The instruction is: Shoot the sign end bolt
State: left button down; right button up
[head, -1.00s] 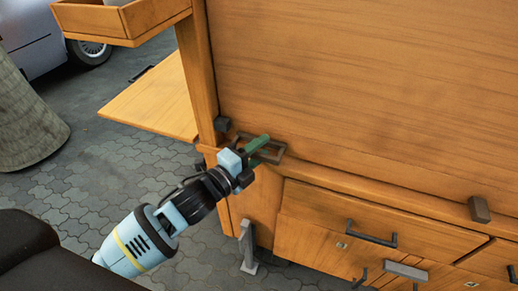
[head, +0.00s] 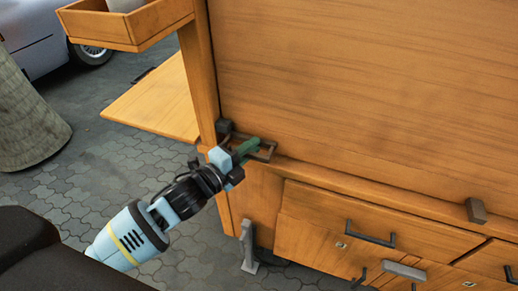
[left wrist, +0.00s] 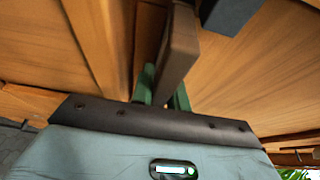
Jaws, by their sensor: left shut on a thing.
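The sign end bolt (head: 268,147), a dark metal piece with a rectangular loop, lies along the bottom left corner of the large wooden sign panel (head: 360,90). Its left end reaches the dark bracket (head: 224,127) at the wooden post; whether it is inside the bracket is hard to see. My left gripper (head: 247,147), with green fingers, is shut on the bolt. In the left wrist view, a brown bar of the bolt (left wrist: 178,55) stands between the green fingers. The gripper partly hides the bolt in the head view. My right gripper is not in view.
Drawers with dark handles (head: 370,234) sit below the panel. A small dark block (head: 477,211) is on the ledge at right. A wooden shelf (head: 155,105) and a tray (head: 125,25) jut out at left. Grey paving (head: 110,180) is open at lower left.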

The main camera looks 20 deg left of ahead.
pick_arm(q)
jog(key=a, duration=0.2)
jog(key=shift+w+a, duration=0.1)
jog(key=shift+a, duration=0.2)
jog(key=c, duration=1.4)
grip_release()
jog(key=shift+a, duration=0.15)
jog(key=shift+o, duration=0.2)
jog(key=shift+s+a+f, duration=0.1)
jog(key=shift+s, duration=0.5)
jog(key=v, duration=0.6)
jog(key=shift+s+a, duration=0.2)
jog(key=shift+s, duration=0.1)
